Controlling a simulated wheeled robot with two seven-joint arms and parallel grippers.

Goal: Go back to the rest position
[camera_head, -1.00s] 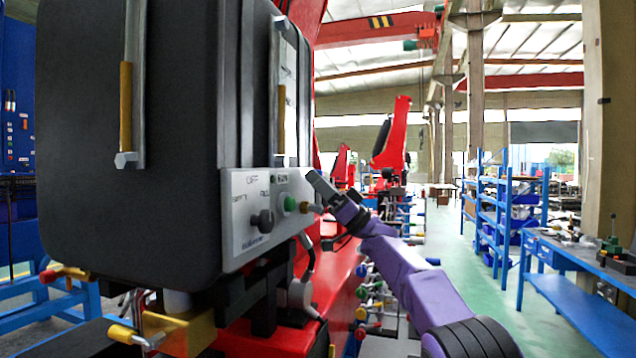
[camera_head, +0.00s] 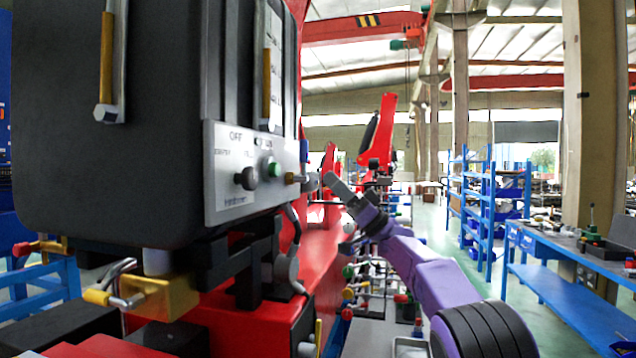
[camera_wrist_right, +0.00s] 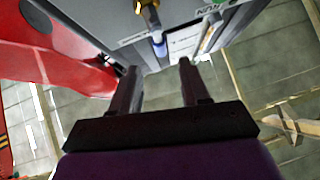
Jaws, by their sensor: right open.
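My right gripper (camera_head: 331,182) is at the end of the purple arm in the head view, just right of the grey control panel (camera_head: 232,195). A small gap shows between the gripper and the panel's right edge. In the right wrist view the two fingers of the right gripper (camera_wrist_right: 158,78) stand apart with nothing between them. The panel carries a black knob (camera_head: 246,179), a green button (camera_head: 273,169) and a brass-coloured fitting (camera_head: 291,178). It sits on the large black box (camera_head: 160,120). My left gripper is not in view.
A red crane body (camera_head: 275,325) with several coloured levers lies below the panel, close to my right arm. Blue shelves (camera_head: 490,200) and a blue workbench (camera_head: 560,285) stand to the right. Green floor between them is clear.

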